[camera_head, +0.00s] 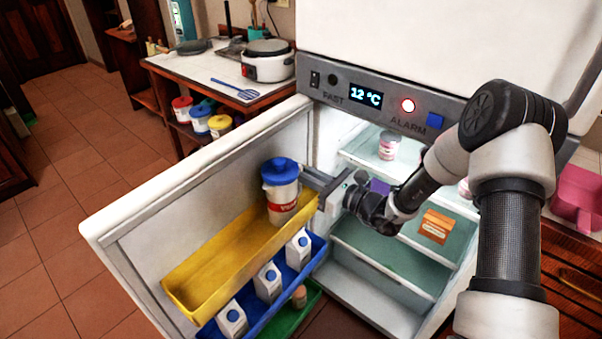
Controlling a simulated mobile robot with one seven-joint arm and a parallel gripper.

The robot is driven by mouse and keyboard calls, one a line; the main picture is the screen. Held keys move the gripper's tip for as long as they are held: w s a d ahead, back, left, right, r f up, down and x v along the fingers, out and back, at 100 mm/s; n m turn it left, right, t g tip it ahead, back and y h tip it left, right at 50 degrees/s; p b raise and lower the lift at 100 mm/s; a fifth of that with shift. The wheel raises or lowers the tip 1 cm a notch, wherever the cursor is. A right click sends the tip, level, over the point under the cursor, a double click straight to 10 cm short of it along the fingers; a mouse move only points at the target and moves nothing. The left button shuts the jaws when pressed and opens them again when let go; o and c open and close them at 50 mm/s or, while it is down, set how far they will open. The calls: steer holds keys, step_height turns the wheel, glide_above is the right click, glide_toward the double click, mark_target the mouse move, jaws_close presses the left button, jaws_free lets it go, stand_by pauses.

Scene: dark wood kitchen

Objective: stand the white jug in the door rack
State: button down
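The white jug (283,201) has a blue lid and a red label band. It stands roughly upright at the right end of the yellow door rack (207,263), on the open fridge door. Whether its base rests on the rack floor is hidden by the rack's front wall. My gripper (313,183) reaches in from the right, with its fingers at the jug's right side. The fingertips are partly hidden, and I cannot tell whether they grip the jug.
Below the yellow rack, a blue rack (318,246) holds several white cartons with blue caps. A green rack (304,307) lies lower. The open fridge has glass shelves with a pink-and-white tub (389,145) and an orange box (435,226). The yellow rack's left part is empty.

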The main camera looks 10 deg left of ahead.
steer(key=shift+r, duration=0.1)
steer(key=shift+f, duration=0.2)
steer(key=c, duration=1.8)
jaws_free()
steer(key=shift+r, duration=0.1)
